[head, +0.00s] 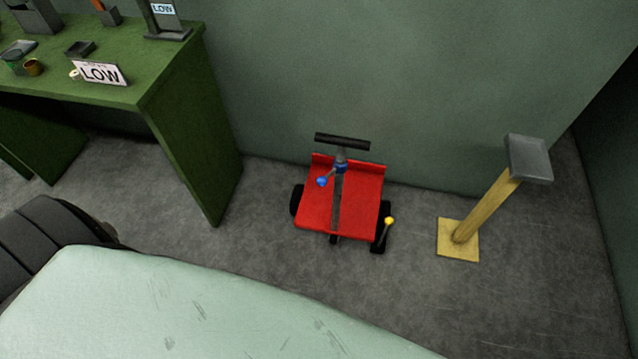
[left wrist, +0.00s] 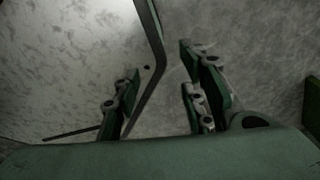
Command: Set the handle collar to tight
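A red cart (head: 318,205) with black wheels stands on the floor by the back wall in the head view. Its upright post carries a black T-shaped handle (head: 342,141). A blue collar (head: 341,167) sits around the post below the handle, with a lever ending in a blue knob (head: 322,182). I cannot read the collar's setting. A yellow-knobbed lever (head: 389,221) stands by the cart's right wheel. My left gripper (left wrist: 160,105) is open in the left wrist view, with nothing seen between its fingers. Neither gripper shows in the head view.
A green table (head: 150,60) with a LOW sign (head: 101,73) and small items stands at the left. A grey-topped post (head: 528,158) on a yellow base (head: 458,250) stands right of the cart. Grey floor lies clear in front of the cart.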

